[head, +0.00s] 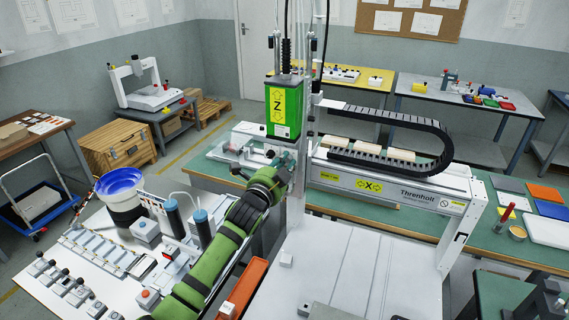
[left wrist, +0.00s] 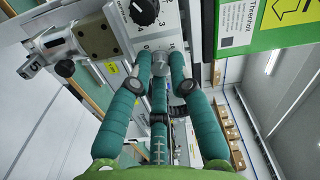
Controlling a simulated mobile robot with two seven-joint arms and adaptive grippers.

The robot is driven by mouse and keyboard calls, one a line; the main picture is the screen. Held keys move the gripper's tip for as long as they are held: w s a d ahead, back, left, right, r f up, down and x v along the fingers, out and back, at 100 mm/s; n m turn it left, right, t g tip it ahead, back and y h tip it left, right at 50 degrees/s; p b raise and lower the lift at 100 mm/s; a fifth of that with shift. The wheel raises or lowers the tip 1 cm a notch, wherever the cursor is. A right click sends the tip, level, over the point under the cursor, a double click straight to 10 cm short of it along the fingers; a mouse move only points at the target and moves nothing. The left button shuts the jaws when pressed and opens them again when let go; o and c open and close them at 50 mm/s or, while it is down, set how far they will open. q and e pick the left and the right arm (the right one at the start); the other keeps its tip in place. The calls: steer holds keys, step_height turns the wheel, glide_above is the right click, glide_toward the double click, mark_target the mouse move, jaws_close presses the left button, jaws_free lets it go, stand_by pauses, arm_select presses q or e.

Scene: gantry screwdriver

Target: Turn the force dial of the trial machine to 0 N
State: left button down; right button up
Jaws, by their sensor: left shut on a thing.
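My left gripper (head: 282,168) reaches up to the front of the gantry machine, just below the green Z head (head: 284,105). In the left wrist view its teal fingers (left wrist: 159,62) are shut on a small grey metal knob. Just above the fingertips is a black dial (left wrist: 146,11) with a white mark, on a pale panel with printed numbers. The dial is cut by the top edge. I cannot tell whether the held knob belongs to it, nor read its setting. My right gripper does not show clearly.
A metal block and cylinder (left wrist: 95,38) sit close left of the fingers in the left wrist view. The X rail (head: 390,185) and black cable chain (head: 430,135) lie to the right. A blue bowl feeder (head: 120,182) stands left of my arm. The white bed (head: 350,265) is mostly clear.

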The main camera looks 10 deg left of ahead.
arm_select(q)
steer(key=n, duration=0.6)
steer(key=shift+n, duration=0.3)
steer(key=n, duration=0.6)
steer(key=shift+p, duration=0.3)
steer(key=c, duration=1.1)
jaws_free()
steer(key=shift+c, duration=0.2)
steer(key=shift+s+f, duration=0.1)
steer(key=shift+s, duration=0.05)
steer(key=s+a, duration=0.2)
steer(key=s, duration=0.9)
steer(key=shift+s+a, duration=0.15)
steer(key=shift+s, duration=0.15)
